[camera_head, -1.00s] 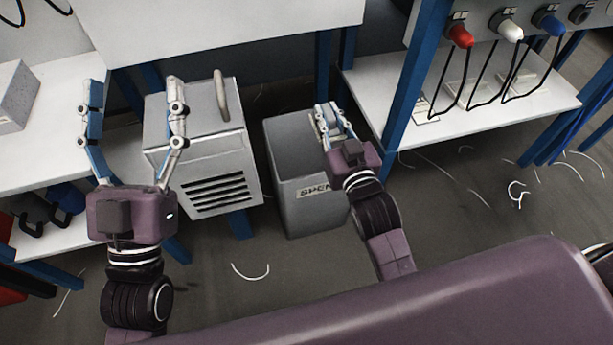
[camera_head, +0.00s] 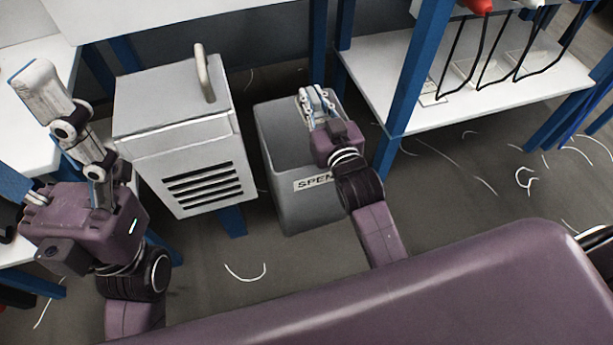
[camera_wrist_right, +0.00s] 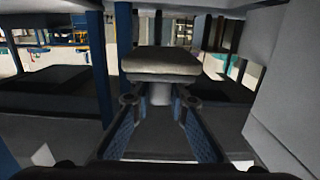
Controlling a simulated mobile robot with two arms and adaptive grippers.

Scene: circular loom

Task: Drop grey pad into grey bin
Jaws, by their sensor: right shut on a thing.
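The grey bin (camera_head: 283,195) is an open box with a lettered label on its front, standing on the floor near the middle of the head view. My right gripper (camera_head: 317,97) is at the bin's back right part, over its opening as seen from above. In the right wrist view the right gripper (camera_wrist_right: 160,101) is shut on the grey pad (camera_wrist_right: 162,66), a flat, pale-topped block held level beyond the fingertips. In the head view the fingers largely hide the pad. My left gripper (camera_head: 62,128) is spread open and empty at the far left, one finger partly cut off by the frame.
A light grey vented cabinet (camera_head: 186,150) stands just left of the bin. A white shelf (camera_head: 470,85) with blue legs (camera_head: 405,90) and hanging cables is close on the right. White scraps (camera_head: 245,272) lie on the dark floor, which is mostly clear in front.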

